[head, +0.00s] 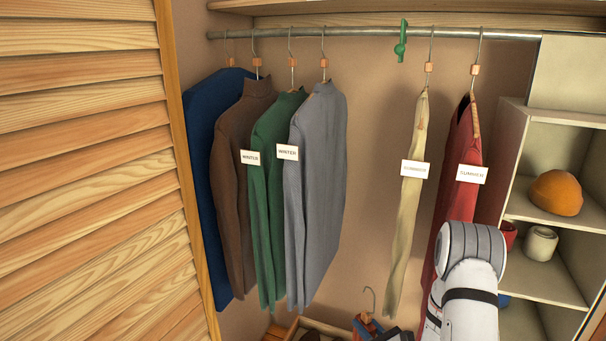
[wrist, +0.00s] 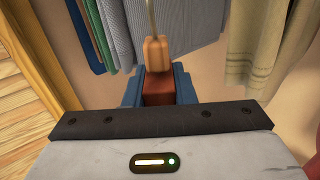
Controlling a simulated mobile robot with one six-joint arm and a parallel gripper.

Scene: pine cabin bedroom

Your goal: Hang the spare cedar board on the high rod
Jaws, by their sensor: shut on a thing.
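My gripper (head: 370,328) is low at the bottom edge of the head view, below the hanging clothes. Its blue fingers are shut on a reddish-brown block, which I take for the spare cedar board (wrist: 158,88); an orange-brown neck and a wire hook rise from it. In the head view the hook (head: 371,293) stands upright, well below the rod. The board's lower part is hidden behind my gripper. The high rod (head: 375,34) runs across the closet top. A green clip (head: 400,40) is on it, in the gap between the garments.
Blue, brown, green and grey winter garments (head: 318,190) hang left; a cream one (head: 408,220) and a red one (head: 455,175) hang right. Several tags show. A louvered door (head: 85,150) stands left, shelves (head: 545,215) right. A box (head: 320,325) is on the floor.

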